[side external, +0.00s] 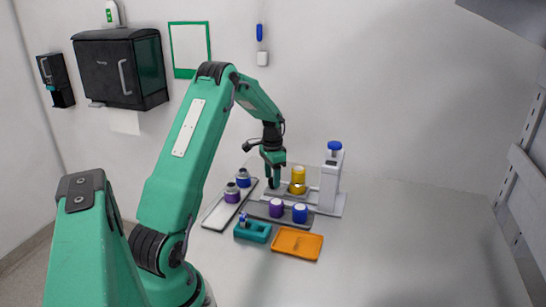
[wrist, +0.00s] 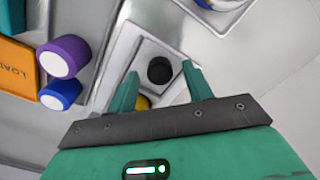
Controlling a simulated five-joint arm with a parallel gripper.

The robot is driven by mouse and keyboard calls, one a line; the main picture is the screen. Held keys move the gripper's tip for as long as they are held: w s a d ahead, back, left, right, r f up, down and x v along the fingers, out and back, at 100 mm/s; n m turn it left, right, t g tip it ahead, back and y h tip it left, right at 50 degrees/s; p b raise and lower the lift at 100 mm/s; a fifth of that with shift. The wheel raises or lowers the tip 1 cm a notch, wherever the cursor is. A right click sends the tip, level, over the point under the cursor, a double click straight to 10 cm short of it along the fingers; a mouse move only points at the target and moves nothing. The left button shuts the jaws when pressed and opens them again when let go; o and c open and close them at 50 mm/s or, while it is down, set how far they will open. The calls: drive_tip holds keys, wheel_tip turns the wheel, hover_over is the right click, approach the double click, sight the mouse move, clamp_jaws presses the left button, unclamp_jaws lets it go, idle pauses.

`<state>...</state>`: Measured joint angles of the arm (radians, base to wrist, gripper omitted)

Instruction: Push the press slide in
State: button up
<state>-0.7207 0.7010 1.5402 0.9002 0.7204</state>
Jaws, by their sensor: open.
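The press is a pale upright column (side external: 330,182) with a blue knob on top, at the right of the work area. Its slide appears to be the grey plate (side external: 280,193) at the column's left; how far in it sits is hard to tell. A yellow cylinder (side external: 298,173) stands above a gold round part (side external: 297,188) beside the column. My gripper (side external: 271,184) points down over the plate's left end. In the wrist view, its two green fingers (wrist: 161,84) are apart, with a round black knob (wrist: 160,70) just beyond their tips and a bit of yellow (wrist: 142,102) between them.
A grey tray (side external: 262,213) in front holds a purple cylinder (side external: 276,207) and a blue one (side external: 300,213). A teal block (side external: 252,232) and an orange tray (side external: 297,244) lie nearer. A pale tray (side external: 219,213) with two capped parts is left. The table's right side is clear.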

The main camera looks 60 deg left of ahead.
sight(294, 180)
drive_tip(key=shift+f, duration=0.4)
clamp_jaws()
drive_tip(key=w+d, duration=0.5)
drive_tip(key=shift+w+d, duration=0.2)
drive_tip(key=shift+w, duration=0.05)
unclamp_jaws()
drive_tip(key=shift+r, duration=0.1)
